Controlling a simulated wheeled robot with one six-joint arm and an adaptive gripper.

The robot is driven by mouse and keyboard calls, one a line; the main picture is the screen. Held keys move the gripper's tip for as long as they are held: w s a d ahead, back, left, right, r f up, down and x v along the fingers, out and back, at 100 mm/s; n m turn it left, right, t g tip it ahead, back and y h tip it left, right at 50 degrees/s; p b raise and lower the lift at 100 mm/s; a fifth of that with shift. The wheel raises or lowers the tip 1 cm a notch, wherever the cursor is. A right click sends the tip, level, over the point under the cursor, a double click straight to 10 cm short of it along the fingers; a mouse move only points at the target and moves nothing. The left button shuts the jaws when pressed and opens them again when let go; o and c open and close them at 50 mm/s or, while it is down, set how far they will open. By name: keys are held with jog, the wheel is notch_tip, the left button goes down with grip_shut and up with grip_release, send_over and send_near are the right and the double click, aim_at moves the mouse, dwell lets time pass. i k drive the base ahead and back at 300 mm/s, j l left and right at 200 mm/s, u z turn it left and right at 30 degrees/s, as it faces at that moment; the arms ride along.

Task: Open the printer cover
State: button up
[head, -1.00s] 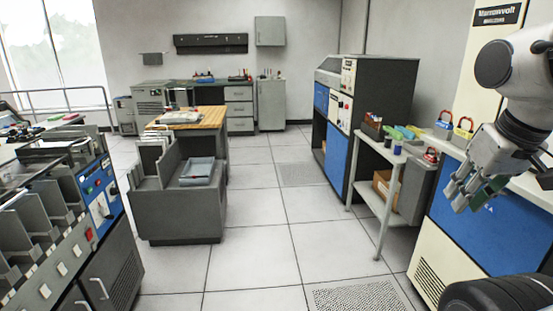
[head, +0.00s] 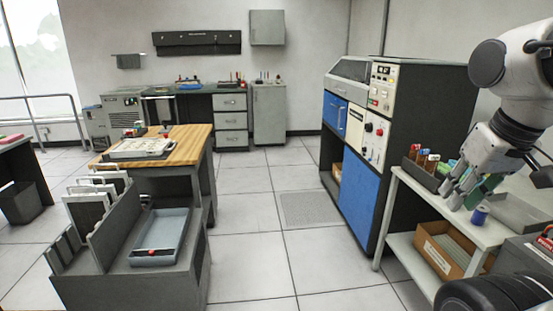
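A tall dark cabinet machine with blue panels (head: 357,207) stands right of centre; I take it to be the printer. A grey sloped cover (head: 349,69) sits on its top left and looks closed. A cream control panel with buttons (head: 382,87) is beside the cover. My gripper (head: 461,194) hangs at the right, nearer to me than the machine and well apart from it. Its fingers look spread, with a gap between them. A green patch shows by the right finger; I cannot tell whether it is part of the gripper.
A side table (head: 398,176) with small bottles, a blue spool (head: 480,214) and a cardboard box (head: 447,253) stands below my gripper. A grey card cart (head: 100,285) and a wood-topped desk (head: 196,141) stand left. The tiled floor between is clear.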

aim_at(340, 79)
jog(key=i, duration=4.45)
jog(key=i+z, duration=0.3)
jog(key=i+j+z, duration=0.25)
jog(key=l, duration=0.1)
